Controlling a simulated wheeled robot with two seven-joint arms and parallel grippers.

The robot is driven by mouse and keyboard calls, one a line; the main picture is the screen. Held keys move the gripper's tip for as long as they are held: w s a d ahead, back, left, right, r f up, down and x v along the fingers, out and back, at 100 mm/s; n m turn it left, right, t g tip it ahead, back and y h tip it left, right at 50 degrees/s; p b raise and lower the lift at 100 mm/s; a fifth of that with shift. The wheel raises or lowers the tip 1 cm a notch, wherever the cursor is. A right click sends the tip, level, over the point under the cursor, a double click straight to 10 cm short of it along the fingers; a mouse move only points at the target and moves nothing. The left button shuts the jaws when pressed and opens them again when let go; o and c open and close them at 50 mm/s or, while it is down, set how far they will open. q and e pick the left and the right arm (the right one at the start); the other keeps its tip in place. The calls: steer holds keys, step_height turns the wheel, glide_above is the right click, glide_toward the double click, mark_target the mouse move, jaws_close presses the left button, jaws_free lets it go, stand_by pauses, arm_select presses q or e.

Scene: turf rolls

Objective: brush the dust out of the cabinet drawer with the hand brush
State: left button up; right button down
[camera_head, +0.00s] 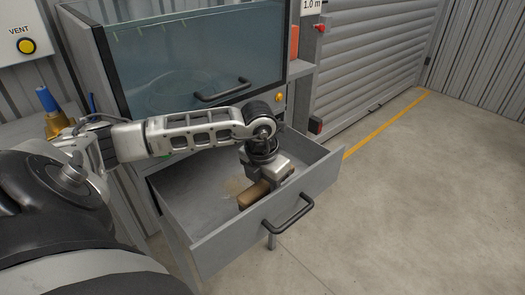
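The cabinet drawer (222,252) is pulled open, grey, with a black handle (288,214) on its front. My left arm reaches in from the left, and its gripper (262,183) points down inside the drawer. A brown wooden hand brush (253,195) is at the gripper's fingers, low over the drawer floor; the fingers appear closed around it, and its bristles are hidden. A tan patch of dust (235,186) lies on the drawer floor just left of the brush. My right gripper is not in view.
The cabinet's glass-fronted upper part (190,55) with a black handle stands behind the drawer. A blue-topped object (47,100) is at the left. A grey wall box (22,32) has a yellow button. Open concrete floor (430,200) lies to the right.

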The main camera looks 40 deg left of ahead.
mark_target(297, 186)
arm_select(q)
steer(key=d, duration=0.9)
steer(key=shift+s+r, duration=0.3)
steer(key=shift+s, duration=0.05)
steer(key=shift+a+p, duration=0.1)
steer(key=shift+p, duration=0.2)
steer(key=shift+r+p, duration=2)
steer(key=shift+r, duration=1)
step_height(297, 186, up, 3)
steer(key=shift+p, duration=0.9)
